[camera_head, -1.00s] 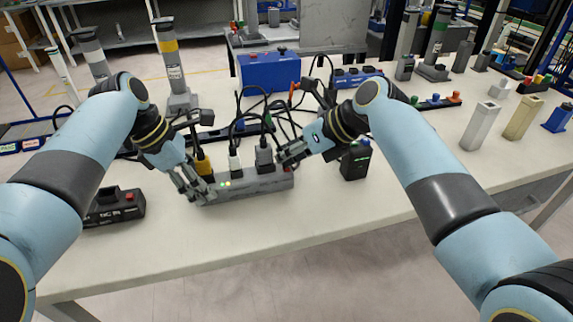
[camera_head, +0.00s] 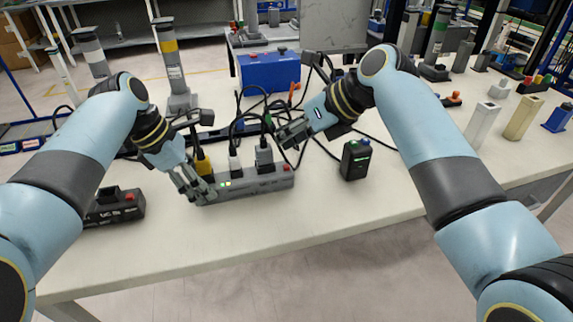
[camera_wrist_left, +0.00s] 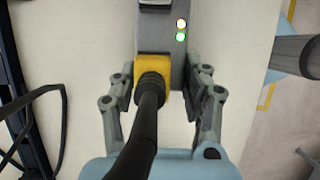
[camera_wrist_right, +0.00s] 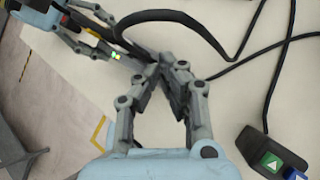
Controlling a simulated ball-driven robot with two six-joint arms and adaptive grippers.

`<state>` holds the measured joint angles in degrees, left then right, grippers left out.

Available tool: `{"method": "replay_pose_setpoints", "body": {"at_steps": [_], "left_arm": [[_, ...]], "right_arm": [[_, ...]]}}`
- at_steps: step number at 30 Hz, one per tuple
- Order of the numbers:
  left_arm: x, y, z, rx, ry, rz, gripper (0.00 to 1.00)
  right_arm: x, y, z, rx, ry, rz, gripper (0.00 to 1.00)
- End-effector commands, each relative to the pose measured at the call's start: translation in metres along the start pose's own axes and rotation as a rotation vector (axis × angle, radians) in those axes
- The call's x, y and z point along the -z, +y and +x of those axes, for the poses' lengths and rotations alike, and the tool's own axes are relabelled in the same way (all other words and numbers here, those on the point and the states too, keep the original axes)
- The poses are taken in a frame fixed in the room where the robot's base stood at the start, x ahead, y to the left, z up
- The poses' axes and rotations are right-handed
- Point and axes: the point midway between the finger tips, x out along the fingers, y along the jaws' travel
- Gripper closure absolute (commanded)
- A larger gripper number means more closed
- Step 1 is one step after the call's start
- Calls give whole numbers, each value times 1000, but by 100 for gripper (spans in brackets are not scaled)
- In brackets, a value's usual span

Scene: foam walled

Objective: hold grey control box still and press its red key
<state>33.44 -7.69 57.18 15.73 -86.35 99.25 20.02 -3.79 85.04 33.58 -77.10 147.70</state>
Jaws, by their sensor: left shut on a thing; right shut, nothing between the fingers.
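The grey control box (camera_head: 248,186) is a long, strip-like block with yellow, white and grey plugs in its top and green lights near its left end. Its small red key (camera_head: 286,167) is at the right end. My left gripper (camera_head: 197,190) is shut on the box's left end; the left wrist view shows its fingers on both sides of the box (camera_wrist_left: 176,62), around the yellow plug (camera_wrist_left: 153,68). My right gripper (camera_head: 278,139) is shut and empty, above and behind the right end, apart from the key. In the right wrist view its closed fingers (camera_wrist_right: 160,65) hide the key.
A black box with green and blue buttons (camera_head: 355,160) stands right of the control box. A black unit with a red button (camera_head: 115,207) is at left. A blue box (camera_head: 268,70) and loose black cables lie behind. The front table strip is clear.

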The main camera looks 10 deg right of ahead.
Motion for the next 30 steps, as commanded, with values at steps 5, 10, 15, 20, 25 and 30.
{"method": "replay_pose_setpoints", "body": {"at_steps": [5,10,15,20,25,30], "left_arm": [[0,0,0,-1,0,0,94],[0,0,0,-1,0,0,94],[0,0,0,-1,0,0,94],[0,0,0,-1,0,0,94],[0,0,0,-1,0,0,94],[0,0,0,-1,0,0,43]], "right_arm": [[-11,4,-11,0,0,-1,100],[-14,6,-14,0,0,0,100],[-14,6,-14,0,1,0,100],[-13,6,-14,0,1,0,100],[-13,6,-14,0,1,0,100],[-13,6,-14,0,1,0,100]]}}
